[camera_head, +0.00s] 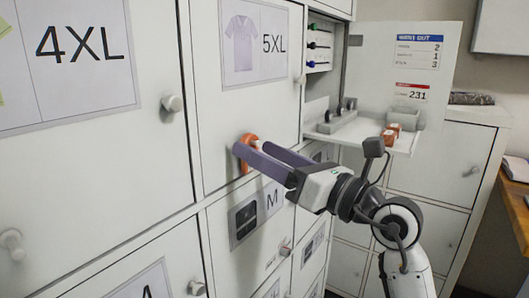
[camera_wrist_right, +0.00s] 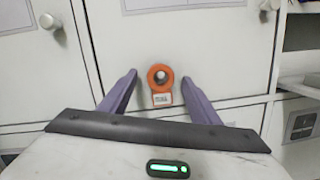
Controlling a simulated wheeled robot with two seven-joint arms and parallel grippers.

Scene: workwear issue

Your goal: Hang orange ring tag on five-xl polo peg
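The orange ring tag (camera_head: 246,138) is at the lower part of the 5XL polo door (camera_head: 225,110). My right gripper (camera_head: 254,149) is open, with one purple finger on each side of the tag. In the wrist view both fingers of my right gripper (camera_wrist_right: 160,80) look clear of the ring. In the head view the near finger hides part of the tag. My left gripper is not in view.
The 4XL door (camera_head: 150,150) is to the left, with a round knob (camera_head: 173,103). The M door (camera_head: 250,240) is below. A white shelf (camera_head: 345,135) with small orange-red blocks (camera_head: 390,132) and a notice panel (camera_head: 415,55) stand to the right.

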